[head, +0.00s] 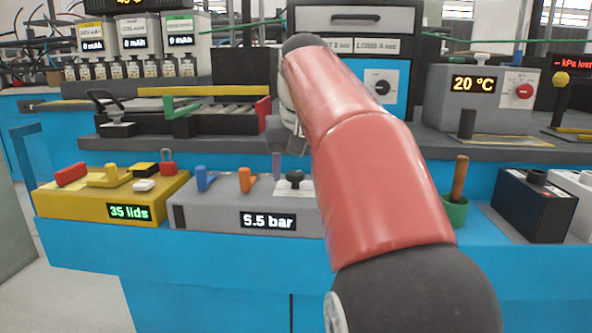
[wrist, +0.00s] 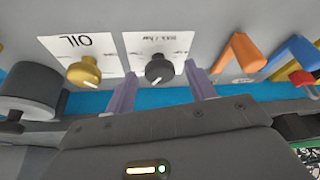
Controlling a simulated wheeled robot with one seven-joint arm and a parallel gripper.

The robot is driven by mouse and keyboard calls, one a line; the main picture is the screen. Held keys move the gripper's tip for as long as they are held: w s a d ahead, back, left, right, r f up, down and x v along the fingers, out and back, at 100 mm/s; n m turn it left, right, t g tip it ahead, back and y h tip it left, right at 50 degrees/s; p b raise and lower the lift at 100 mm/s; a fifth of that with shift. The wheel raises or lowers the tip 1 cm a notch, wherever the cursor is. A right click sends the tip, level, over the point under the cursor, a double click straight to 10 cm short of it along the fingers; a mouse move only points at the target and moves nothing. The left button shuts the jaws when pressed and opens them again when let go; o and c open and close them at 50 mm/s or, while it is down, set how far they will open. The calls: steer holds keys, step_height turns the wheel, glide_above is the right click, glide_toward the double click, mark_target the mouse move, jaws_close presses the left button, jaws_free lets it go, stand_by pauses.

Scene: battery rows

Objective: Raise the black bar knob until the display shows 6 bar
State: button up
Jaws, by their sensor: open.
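The black bar knob (head: 295,178) stands on a white label on top of the grey box (head: 200,215). The box's front display (head: 268,221) reads 5.5 bar. In the wrist view the black knob (wrist: 158,69) has a white pointer line and lies between my two purple fingertips, with a gap on each side. My gripper (wrist: 160,72) is open and empty. In the head view one finger of my gripper (head: 277,168) shows just left of the knob; my red arm hides the rest. I cannot tell whether the fingertips are level with the knob or short of it.
Blue (head: 205,180) and orange (head: 246,180) levers stand left of the knob in the head view. A gold knob (wrist: 84,71) labelled OIL sits beside the black one in the wrist view. A yellow box (head: 85,205) reading 35 lids stands further left. A green cup (head: 455,211) stands right.

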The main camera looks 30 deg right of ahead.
steer(key=shift+c, duration=0.4)
steer(key=c, duration=0.9)
steer(key=shift+r+m+p, duration=0.1)
steer(key=shift+m+p, duration=0.25)
steer(key=shift+m, duration=0.05)
steer(key=shift+a+r+m+h+p, duration=0.15)
steer(key=shift+m+h+p, duration=0.35)
steer(key=shift+m+p, duration=0.35)
steer(key=m+g+h+p, duration=0.1)
steer(key=m+p, duration=0.1)
steer(key=m, duration=0.1)
steer(key=shift+w+a+m, duration=0.1)
steer(key=shift+w+m, duration=0.05)
steer(key=shift+m, duration=0.2)
steer(key=m+g+p, duration=0.1)
steer(key=m, duration=0.1)
steer(key=m+g+h+p, duration=0.1)
steer(key=m+p, duration=0.1)
steer(key=m, duration=0.1)
steer(key=shift+w+m+p, duration=0.15)
steer(key=shift+m+p, duration=0.15)
steer(key=shift+f, duration=0.2)
